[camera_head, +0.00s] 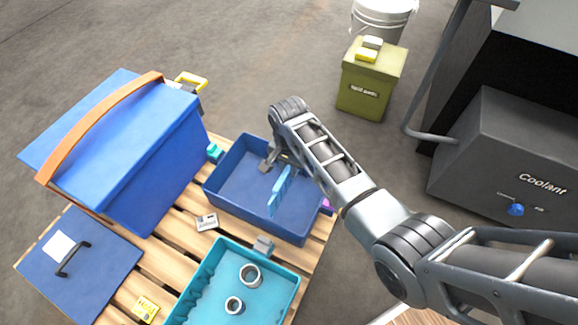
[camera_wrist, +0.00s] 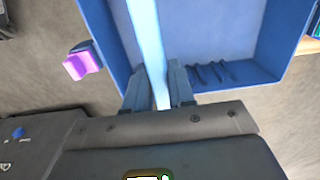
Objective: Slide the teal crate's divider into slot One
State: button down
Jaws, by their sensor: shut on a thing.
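The teal crate (camera_head: 205,287) stands at the front of the pallet, with two grey rings (camera_head: 250,275) inside and ribs along its left wall. No divider shows in the visible part of it. The darker blue crate (camera_head: 240,172) stands behind it. My gripper (camera_head: 284,166) is at the blue crate's far side, shut on a light blue divider (camera_head: 279,192). In the wrist view the divider (camera_wrist: 148,45) runs between my two fingers (camera_wrist: 158,92), over the blue crate. Short slot ribs (camera_wrist: 210,72) show on that crate's wall, right of the fingers. I cannot tell whether the divider is seated.
A big blue box (camera_head: 150,165) with an orange handle and a flat blue lid (camera_head: 80,265) are on the left. A small label block (camera_head: 207,221) lies between the crates. A grey coolant machine (camera_head: 500,150) and an olive bin (camera_head: 370,85) stand beyond the pallet.

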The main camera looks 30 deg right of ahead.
notch_tip(320, 180, down, 12)
jog(key=b, duration=0.8)
jog(key=shift+f, duration=0.2)
dwell(2.4)
dwell(0.3)
grip_release()
dwell(0.8)
jog(key=shift+r+p, duration=3.45)
jog(key=shift+r, duration=0.05)
